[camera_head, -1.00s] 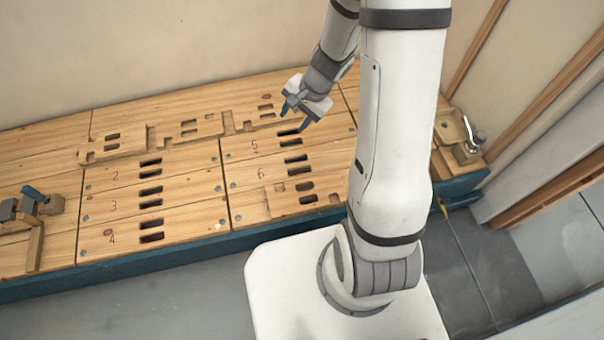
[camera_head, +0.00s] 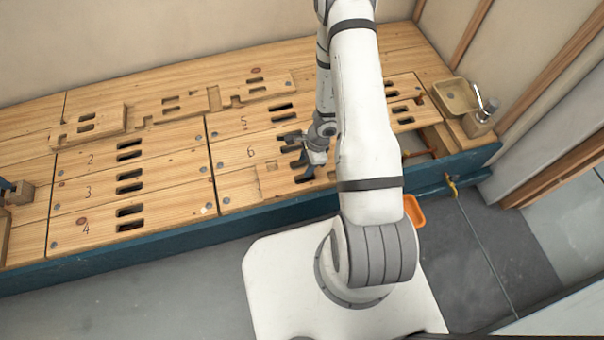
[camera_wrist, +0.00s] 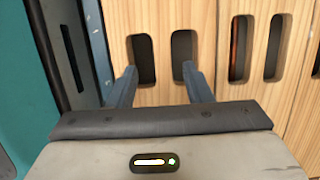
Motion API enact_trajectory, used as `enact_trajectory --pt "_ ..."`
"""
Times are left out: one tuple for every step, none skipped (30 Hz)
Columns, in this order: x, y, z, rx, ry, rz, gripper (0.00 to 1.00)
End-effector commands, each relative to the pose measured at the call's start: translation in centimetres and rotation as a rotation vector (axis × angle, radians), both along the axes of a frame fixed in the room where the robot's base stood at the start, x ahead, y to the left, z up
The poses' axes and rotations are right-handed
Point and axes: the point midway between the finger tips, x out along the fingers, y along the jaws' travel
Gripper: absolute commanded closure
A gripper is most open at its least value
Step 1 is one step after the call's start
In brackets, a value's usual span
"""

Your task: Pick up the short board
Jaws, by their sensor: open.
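A short wooden board (camera_head: 275,180) with two slots lies near the front edge of the bench, in front of the number 6 plank. My gripper (camera_head: 298,160) is over it in the head view, pointing down, and covers part of it. In the wrist view the two blue-grey fingers of my gripper (camera_wrist: 159,70) are apart. Their tips overlap the two dark slots of a wooden board (camera_wrist: 162,45), with the strip of wood between them. I cannot tell whether the tips are inside the slots. Nothing is held.
Slotted planks numbered 2 to 6 cover the bench. Several loose boards (camera_head: 88,125) lie behind them. A tan tray (camera_head: 455,96) stands at the back right. An opening in the deck (camera_head: 428,140) shows a copper pipe. An orange bin (camera_head: 413,210) is below the bench front.

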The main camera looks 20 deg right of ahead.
Motion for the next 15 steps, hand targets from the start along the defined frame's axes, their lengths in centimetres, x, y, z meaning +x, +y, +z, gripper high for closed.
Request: enact_trajectory --pt "0.1 0.1 -1.3 0.0 0.001 0.001 0.55" --pt "0.2 0.2 -1.8 0.0 0.001 0.001 0.55" --pt "0.3 0.3 -2.4 0.0 0.001 0.001 0.55" --pt "0.3 0.4 -2.8 0.001 0.001 0.002 0.55" --pt "0.3 0.5 -3.2 0.001 0.002 0.001 0.55" --pt "0.3 0.6 -3.6 0.001 0.0 0.002 0.55" --pt "0.3 0.7 -3.8 0.001 -0.001 0.002 0.55" --pt "0.4 0.8 -4.0 0.0 0.0 0.001 0.55" --pt "0.4 0.8 -4.1 0.0 -0.001 0.001 0.55" --pt "0.4 0.9 -4.1 0.0 -0.001 0.001 0.55" --pt "0.4 0.9 -4.1 0.0 -0.001 0.002 0.55" --pt "0.4 0.9 -4.1 0.0 -0.001 0.002 0.55" --pt "0.4 0.9 -4.0 0.0 -0.002 0.003 0.55" --pt "0.4 0.9 -4.0 0.0 -0.002 0.003 0.55" --pt "0.4 0.9 -4.0 0.0 -0.002 0.003 0.55"
